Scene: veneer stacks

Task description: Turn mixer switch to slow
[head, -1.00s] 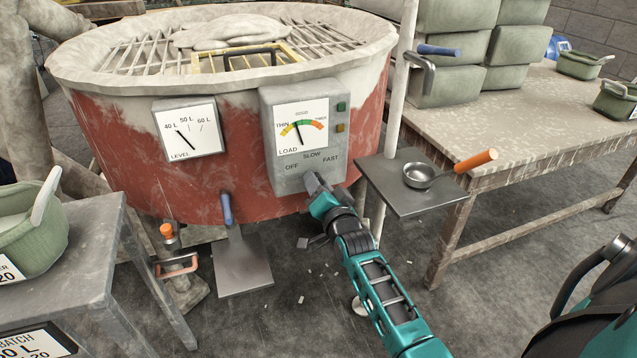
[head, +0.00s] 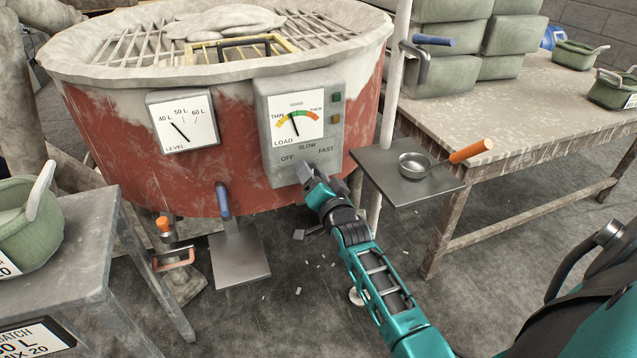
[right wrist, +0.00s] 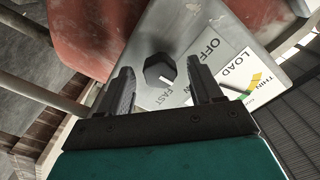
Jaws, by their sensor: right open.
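The mixer (head: 160,180) is a large red drum with a pale rim and a grille on top. Its grey control box (head: 268,155) carries a load dial (head: 296,122) and the words OFF, SLOW and FAST. The switch is a dark knob (right wrist: 158,70) with a white mark, seen in the right wrist view. The mark points toward the lettering by FAST; the right finger hides where SLOW is. My right gripper (head: 304,172) is open at the box; in the right wrist view its fingers (right wrist: 160,88) stand either side of the knob, apart from it. My left gripper is out of view.
A small metal plate (head: 376,167) on a post holds a pan with an orange handle (head: 470,151). A level gauge (head: 183,124) sits left of the box. A blue-handled lever (head: 222,200) hangs below. A worn table (head: 510,105) stands right, a grey bench (head: 75,265) left.

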